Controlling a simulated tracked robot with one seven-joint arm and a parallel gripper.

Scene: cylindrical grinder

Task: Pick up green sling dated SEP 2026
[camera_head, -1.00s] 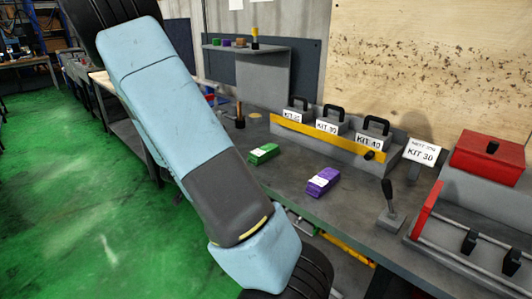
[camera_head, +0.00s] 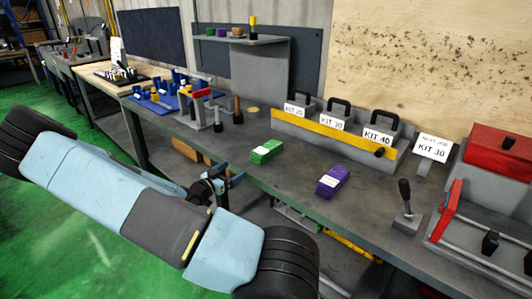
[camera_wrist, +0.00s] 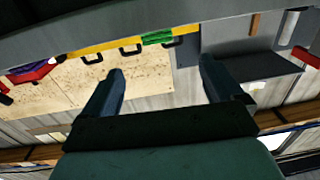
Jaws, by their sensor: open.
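A folded green sling (camera_head: 266,151) with a white label lies on the grey workbench (camera_head: 290,186) near its front edge. The label is too small to read a date. A green item, which looks like the same sling, shows in the wrist view (camera_wrist: 158,38) beyond the fingers. A purple sling (camera_head: 332,181) with a white label lies to its right. My gripper (camera_head: 236,181) is just in front of the bench edge, below and left of the green sling, and apart from it. In the wrist view, my gripper (camera_wrist: 162,68) has its fingers wide apart with nothing between them.
Behind the slings stands a yellow-fronted rack (camera_head: 335,135) with several kit weights. A lever (camera_head: 406,205) and red-and-grey machine are at right. Blue fixtures (camera_head: 165,96) and upright posts are at left. A shelf (camera_head: 240,39) holds small coloured items, including a green one.

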